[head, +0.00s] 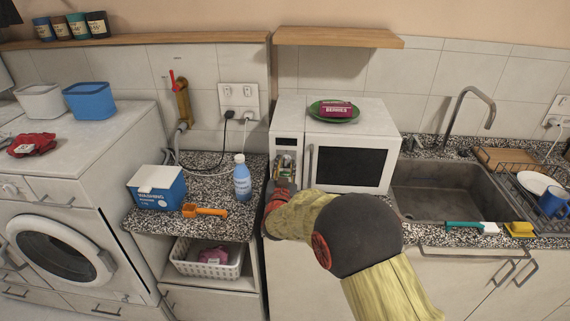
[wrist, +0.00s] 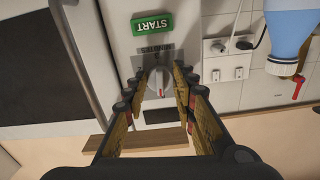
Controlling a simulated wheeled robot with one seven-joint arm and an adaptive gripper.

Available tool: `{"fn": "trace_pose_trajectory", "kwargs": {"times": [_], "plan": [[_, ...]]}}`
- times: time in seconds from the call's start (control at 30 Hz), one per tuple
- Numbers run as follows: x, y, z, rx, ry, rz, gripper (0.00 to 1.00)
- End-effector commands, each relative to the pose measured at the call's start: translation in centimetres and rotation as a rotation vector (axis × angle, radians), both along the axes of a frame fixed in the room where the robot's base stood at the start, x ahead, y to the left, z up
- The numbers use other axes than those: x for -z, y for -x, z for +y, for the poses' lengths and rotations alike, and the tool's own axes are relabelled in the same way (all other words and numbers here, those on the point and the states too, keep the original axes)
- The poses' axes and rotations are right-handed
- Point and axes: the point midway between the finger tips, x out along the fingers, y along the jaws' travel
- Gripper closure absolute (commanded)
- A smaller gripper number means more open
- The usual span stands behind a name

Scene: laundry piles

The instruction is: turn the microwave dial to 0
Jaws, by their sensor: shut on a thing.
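The white microwave (head: 350,118) stands on the counter with its control panel on the left of its front. In the wrist view the picture is upside down, and the grey dial (wrist: 165,82) sits on the panel with a red mark on it. "MINUTES" lettering and a green START button (wrist: 151,24) show above the dial in that view. My gripper (wrist: 162,74) has its two fingers on either side of the dial, shut on it. In the head view my gripper (head: 284,168) is against the panel and hides the dial. The number at the mark is not readable.
The sink (head: 440,190) is on the right.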

Motion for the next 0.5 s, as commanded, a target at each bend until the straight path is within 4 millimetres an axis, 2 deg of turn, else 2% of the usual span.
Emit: {"fn": "trace_pose_trajectory", "kwargs": {"times": [0.2, 0.5], "plan": [[0.18, 0.04, -0.05, 0.0, 0.082, 0.007, 0.98], [0.24, 0.05, -0.06, 0.0, 0.116, 0.008, 0.98]]}}
